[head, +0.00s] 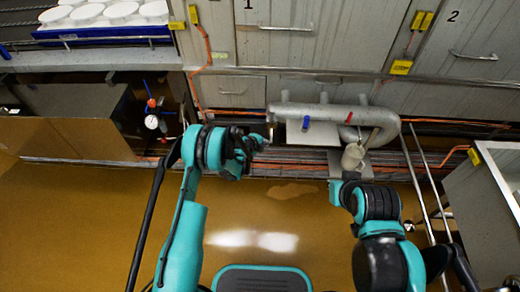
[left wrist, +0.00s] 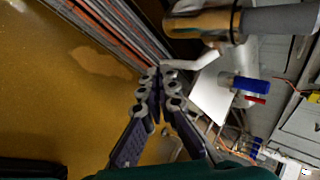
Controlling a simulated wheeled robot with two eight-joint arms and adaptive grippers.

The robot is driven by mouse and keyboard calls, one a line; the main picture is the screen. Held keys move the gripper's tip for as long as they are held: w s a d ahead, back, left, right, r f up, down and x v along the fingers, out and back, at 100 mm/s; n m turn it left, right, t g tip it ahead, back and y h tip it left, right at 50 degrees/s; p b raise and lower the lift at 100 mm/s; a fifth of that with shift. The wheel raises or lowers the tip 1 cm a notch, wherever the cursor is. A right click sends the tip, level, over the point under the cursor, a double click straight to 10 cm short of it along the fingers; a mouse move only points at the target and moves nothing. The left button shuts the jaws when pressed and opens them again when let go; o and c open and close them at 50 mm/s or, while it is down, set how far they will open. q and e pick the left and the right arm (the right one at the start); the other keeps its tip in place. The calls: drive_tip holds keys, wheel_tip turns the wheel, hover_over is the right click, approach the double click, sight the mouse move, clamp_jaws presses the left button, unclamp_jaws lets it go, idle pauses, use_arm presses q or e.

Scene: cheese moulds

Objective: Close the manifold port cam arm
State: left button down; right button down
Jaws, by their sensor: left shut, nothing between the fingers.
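The manifold is a grey pipe (head: 325,112) along the cabinet fronts. Its left end has a brass-coloured port collar (head: 270,117), which is large at the top of the left wrist view (left wrist: 203,25). A pale lever, seemingly the cam arm (left wrist: 195,62), sticks out below the collar and slants to the left. My left gripper (head: 262,142) is just below the port end, shut and empty. In the left wrist view its fingertips (left wrist: 156,77) are together near the lever's left end; I cannot tell whether they touch it. My right gripper's fingers cannot be made out beyond my right wrist.
A blue handle (head: 306,123) and a red handle (head: 349,118) are on the manifold. A pale cylindrical fitting (head: 352,157) hangs below its right bend. A gauge (head: 151,121) stands at left. Cabinets (head: 290,40) line the back; the brown floor (head: 90,220) is open.

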use_arm(q)
drive_tip(key=shift+w+d, duration=0.4)
drive_tip(key=shift+w, duration=0.15)
drive_tip(key=shift+w+d+f, duration=0.15)
drive_tip(key=shift+w+f, duration=0.05)
drive_tip(key=shift+w, duration=0.25)
drive_tip(key=shift+r, duration=0.1)
drive_tip(key=v, duration=1.3)
drive_tip(key=shift+w+d+r, duration=0.15)
drive_tip(key=shift+w+r, duration=0.05)
drive_tip(key=shift+w, duration=0.05)
drive_tip(key=shift+r, duration=0.1)
